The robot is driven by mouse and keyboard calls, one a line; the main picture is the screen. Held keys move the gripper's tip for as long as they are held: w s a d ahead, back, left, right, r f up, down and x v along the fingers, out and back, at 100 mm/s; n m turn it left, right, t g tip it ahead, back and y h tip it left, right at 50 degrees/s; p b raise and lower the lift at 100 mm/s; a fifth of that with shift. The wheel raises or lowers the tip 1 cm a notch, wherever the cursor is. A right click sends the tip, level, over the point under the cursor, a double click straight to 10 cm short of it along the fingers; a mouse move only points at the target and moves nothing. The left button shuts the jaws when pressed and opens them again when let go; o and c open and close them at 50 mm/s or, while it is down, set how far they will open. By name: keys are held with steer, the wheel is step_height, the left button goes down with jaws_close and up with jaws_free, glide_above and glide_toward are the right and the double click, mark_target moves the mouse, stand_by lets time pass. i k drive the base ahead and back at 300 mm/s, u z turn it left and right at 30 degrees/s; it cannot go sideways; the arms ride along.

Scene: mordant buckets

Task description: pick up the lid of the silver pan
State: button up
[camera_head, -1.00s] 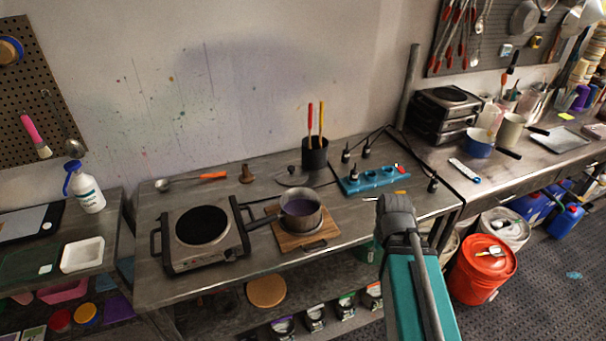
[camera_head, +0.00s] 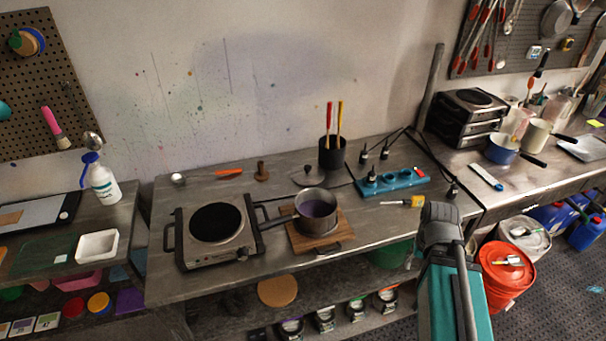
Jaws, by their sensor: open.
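The silver pan (camera_head: 316,202) stands on a wooden board on the metal bench, with purple liquid inside and its dark handle pointing left. It is uncovered. A round grey lid (camera_head: 308,177) with a dark knob lies flat on the bench just behind the pan, in front of the black utensil pot. The pan partly hides its near edge. My arm shows at the lower right, teal and grey, right of the pan and apart from it. My gripper's fingertips cannot be made out in this view.
A hot plate (camera_head: 217,222) stands left of the pan. A black pot (camera_head: 332,153) with red and yellow handled tools is behind the lid.

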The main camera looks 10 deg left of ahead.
mark_target(305, 173)
steer(key=z, duration=0.05)
steer(key=i, duration=1)
